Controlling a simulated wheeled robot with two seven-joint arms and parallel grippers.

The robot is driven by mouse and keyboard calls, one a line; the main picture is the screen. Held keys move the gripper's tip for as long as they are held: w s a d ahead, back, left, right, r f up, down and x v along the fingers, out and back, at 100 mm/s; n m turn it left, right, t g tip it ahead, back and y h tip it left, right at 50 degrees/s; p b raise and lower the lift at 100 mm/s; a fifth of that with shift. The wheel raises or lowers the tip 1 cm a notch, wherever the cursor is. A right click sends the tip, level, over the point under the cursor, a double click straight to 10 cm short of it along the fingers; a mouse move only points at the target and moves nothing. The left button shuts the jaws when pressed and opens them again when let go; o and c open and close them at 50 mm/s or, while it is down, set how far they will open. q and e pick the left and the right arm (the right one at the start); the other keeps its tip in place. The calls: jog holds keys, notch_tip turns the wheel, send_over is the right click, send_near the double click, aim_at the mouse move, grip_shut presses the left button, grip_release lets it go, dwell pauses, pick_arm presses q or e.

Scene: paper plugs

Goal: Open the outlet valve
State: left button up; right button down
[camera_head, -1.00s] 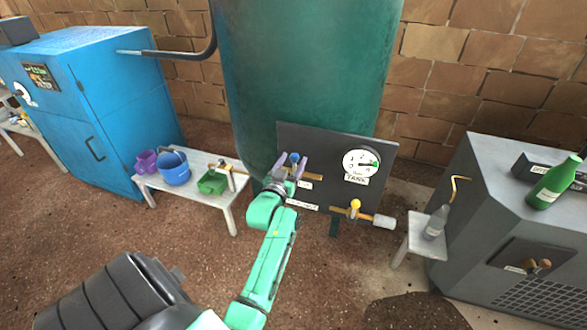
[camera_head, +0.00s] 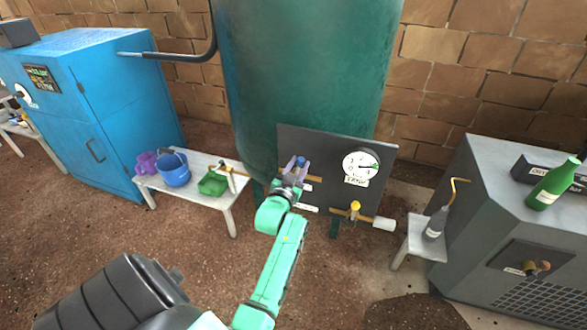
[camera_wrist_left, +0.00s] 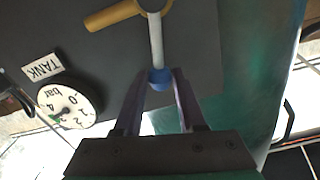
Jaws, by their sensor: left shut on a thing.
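My left gripper (camera_head: 296,162) is at the dark panel (camera_head: 330,147) in front of the green tank. It is shut on the blue knob (camera_wrist_left: 160,78) of a valve lever, which sits between the fingertips in the left wrist view. The lever's pale stem (camera_wrist_left: 156,40) runs from the knob to a brass pipe (camera_wrist_left: 112,16). A second valve with a yellow knob (camera_head: 355,206) is on the lower pipe, right of my gripper, untouched. The small labels by the pipes are too small to read, so I cannot tell which valve is the outlet. My right gripper is not in view.
A round gauge (camera_head: 361,165) marked TANK is on the panel. A white bench (camera_head: 215,204) with a purple pot, a blue bucket and a green container stands left. A small stand with a bottle (camera_head: 436,224) and a grey machine (camera_head: 500,190) are right.

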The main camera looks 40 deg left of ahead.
pick_arm(q)
jog(key=shift+d+f+m, duration=0.1)
jog(key=shift+d+m, duration=0.1)
jog(key=shift+m, duration=0.1)
jog(key=shift+w, duration=0.1)
